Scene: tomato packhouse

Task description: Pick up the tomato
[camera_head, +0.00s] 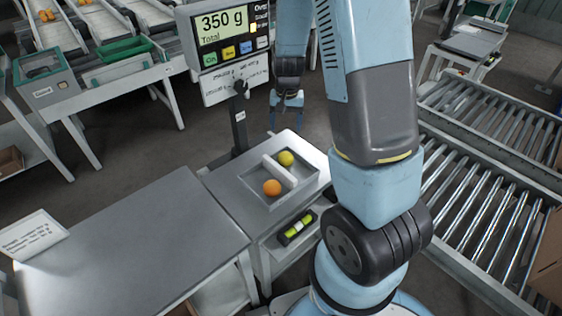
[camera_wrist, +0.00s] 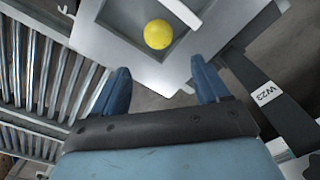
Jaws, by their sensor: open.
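Two round tomatoes sit in the grey weighing tray (camera_head: 232,178), on either side of a white divider (camera_head: 279,171). The orange tomato (camera_head: 272,187) is in the nearer compartment and the yellow tomato (camera_head: 286,158) in the farther one. My gripper (camera_head: 287,103) is open and empty, beyond the tray in the head view. In the wrist view, my gripper (camera_wrist: 160,75) has its two blue fingers spread apart. The yellow tomato (camera_wrist: 157,34) lies ahead of the gap between them, not touching either finger. The orange tomato is not in the wrist view.
A scale display (camera_head: 222,28) reading 350 g stands on a post behind the tray. Roller conveyors (camera_head: 490,185) run along the right. A yellow-green object (camera_head: 297,228) lies on the shelf under the tray.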

